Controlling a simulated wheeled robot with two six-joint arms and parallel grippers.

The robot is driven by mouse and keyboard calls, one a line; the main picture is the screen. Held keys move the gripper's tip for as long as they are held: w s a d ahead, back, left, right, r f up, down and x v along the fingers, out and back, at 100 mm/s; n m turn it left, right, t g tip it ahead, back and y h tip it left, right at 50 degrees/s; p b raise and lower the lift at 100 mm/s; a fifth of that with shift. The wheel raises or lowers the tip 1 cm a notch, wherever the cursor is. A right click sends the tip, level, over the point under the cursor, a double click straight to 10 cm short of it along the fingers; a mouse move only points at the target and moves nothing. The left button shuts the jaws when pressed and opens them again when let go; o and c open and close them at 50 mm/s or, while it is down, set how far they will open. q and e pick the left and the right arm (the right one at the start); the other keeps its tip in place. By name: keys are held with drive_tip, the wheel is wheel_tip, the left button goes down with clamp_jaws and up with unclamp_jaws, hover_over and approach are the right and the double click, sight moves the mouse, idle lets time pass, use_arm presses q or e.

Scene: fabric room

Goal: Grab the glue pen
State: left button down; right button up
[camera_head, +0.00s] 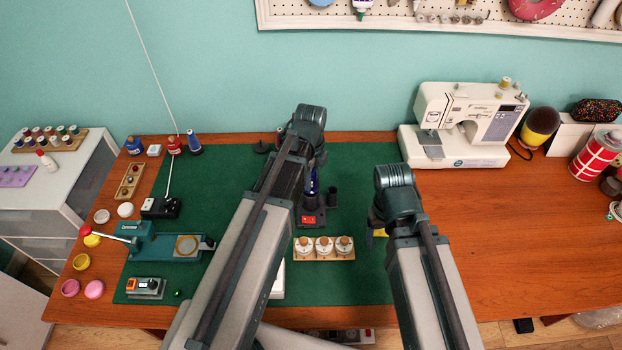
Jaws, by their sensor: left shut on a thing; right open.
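A small dark blue upright item with a narrow tip (313,184) stands in a dark stand with a red label (308,219) on the green mat (345,275); it may be the glue pen, but I cannot tell for sure. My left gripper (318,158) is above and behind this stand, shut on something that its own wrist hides. My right gripper (375,218) is open over the right part of the mat, mostly hidden by its wrist. A yellow item (380,233) shows just below it; its full shape is hidden.
A wooden rack with white-lidded jars (323,247) sits between my arms. A teal press (165,243) and small pots are at left. A sewing machine (465,125) stands at the back right. The wooden table (490,240) is clear in front of it.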

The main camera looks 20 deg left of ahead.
use_arm(q)
wheel_tip(320, 180, up, 9)
drive_tip(key=p, duration=0.8)
